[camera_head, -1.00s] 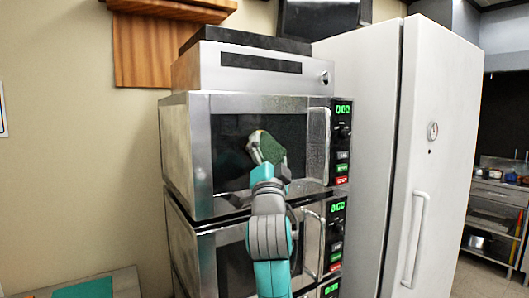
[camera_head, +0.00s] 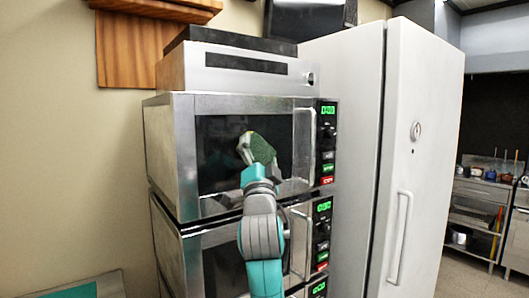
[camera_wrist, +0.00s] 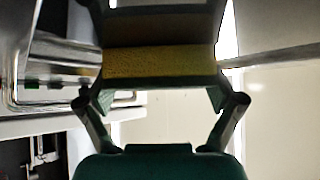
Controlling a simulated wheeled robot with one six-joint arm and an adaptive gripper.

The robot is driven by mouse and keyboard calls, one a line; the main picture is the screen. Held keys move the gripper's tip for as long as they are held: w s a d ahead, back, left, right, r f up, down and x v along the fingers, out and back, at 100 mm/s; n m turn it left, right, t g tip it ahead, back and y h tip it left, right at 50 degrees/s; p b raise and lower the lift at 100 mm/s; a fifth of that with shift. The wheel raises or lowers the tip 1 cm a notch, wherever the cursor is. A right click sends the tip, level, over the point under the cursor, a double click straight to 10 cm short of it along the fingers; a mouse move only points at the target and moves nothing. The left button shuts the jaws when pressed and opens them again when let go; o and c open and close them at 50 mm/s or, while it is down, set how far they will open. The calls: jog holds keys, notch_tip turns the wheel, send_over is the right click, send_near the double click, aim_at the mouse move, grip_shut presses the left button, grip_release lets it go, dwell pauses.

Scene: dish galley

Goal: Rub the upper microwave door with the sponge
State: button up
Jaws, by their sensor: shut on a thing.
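The upper microwave (camera_head: 172,150) is the top one of a stack, with its door shut and a dark window (camera_head: 220,150) in a steel frame. My gripper (camera_head: 258,160) is in front of that window, in the middle of the door. It is shut on the sponge (camera_head: 263,148), whose green side shows in the head view. In the wrist view the sponge's yellow side (camera_wrist: 158,63) fills the space between the fingers of my gripper (camera_wrist: 160,95). I cannot tell whether the sponge touches the glass.
The door handle (camera_head: 302,145) stands out right of the window, beside the control panel (camera_head: 327,145). Another microwave (camera_head: 190,255) is below. A tall white refrigerator (camera_head: 425,150) stands close on the right. A wooden shelf (camera_head: 130,50) hangs at the upper left.

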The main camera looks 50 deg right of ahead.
aim_at(226, 144)
jog(key=shift+w+a, duration=0.45)
jog(key=shift+a, duration=1)
jog(key=shift+w+a, duration=0.45)
jog(key=shift+a, duration=1.05)
jog(key=shift+w+a, duration=0.45)
jog(key=shift+a, duration=1)
jog(key=shift+s, duration=0.15)
jog(key=shift+s+a, duration=0.25)
jog(key=shift+s, duration=0.7)
jog(key=shift+s+a, duration=0.3)
jog(key=shift+s, duration=0.65)
jog(key=shift+s+a, duration=0.25)
jog(key=shift+s, duration=0.7)
jog(key=shift+s, duration=0.1)
jog(key=s, duration=0.2)
jog(key=shift+s+a, duration=0.35)
jog(key=shift+a, duration=0.05)
